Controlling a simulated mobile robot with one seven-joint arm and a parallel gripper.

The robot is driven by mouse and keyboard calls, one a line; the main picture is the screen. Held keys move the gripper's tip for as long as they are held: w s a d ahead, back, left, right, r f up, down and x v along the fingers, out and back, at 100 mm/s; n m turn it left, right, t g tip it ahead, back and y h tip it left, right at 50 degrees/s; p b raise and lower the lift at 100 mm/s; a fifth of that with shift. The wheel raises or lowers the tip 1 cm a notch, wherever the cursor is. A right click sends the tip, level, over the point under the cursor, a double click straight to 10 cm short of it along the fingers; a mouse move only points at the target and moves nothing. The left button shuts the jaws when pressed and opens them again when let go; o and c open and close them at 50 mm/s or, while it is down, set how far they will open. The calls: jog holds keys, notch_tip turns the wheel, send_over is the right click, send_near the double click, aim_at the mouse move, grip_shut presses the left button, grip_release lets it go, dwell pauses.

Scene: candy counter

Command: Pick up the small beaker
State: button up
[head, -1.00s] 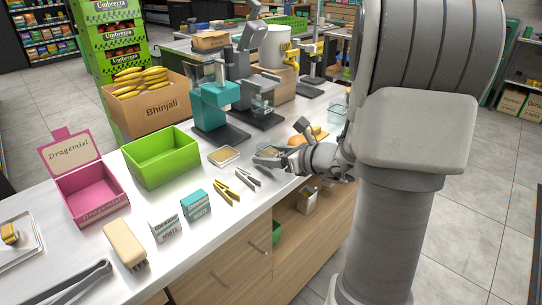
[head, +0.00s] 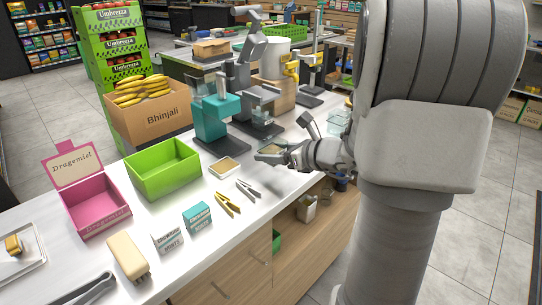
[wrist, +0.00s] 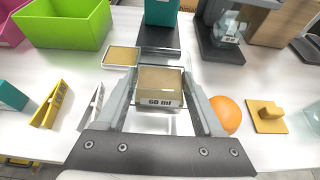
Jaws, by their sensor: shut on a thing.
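The small beaker (wrist: 160,102) is a clear, square-sided vessel with tan contents and a "60 ml" label, seen in the middle of the wrist view. My gripper (wrist: 160,84) is shut on it, with one grey finger along each side. In the head view my gripper (head: 274,153) is over the right part of the counter, holding the beaker (head: 270,148), which is partly hidden by the fingers. The beaker looks upright and appears to be above the counter, though the exact gap is hard to tell.
A shallow tan-topped container (wrist: 122,57) lies just beyond the beaker. A green bin (head: 163,168) and teal machine (head: 213,117) stand further off.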

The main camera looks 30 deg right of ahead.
jog(key=s+d+r+p, duration=0.3)
jog(key=d+r, duration=0.3)
jog(key=d, duration=0.4)
jog(key=shift+s+d+r, duration=0.25)
jog(key=shift+s, duration=0.05)
dwell(0.8)
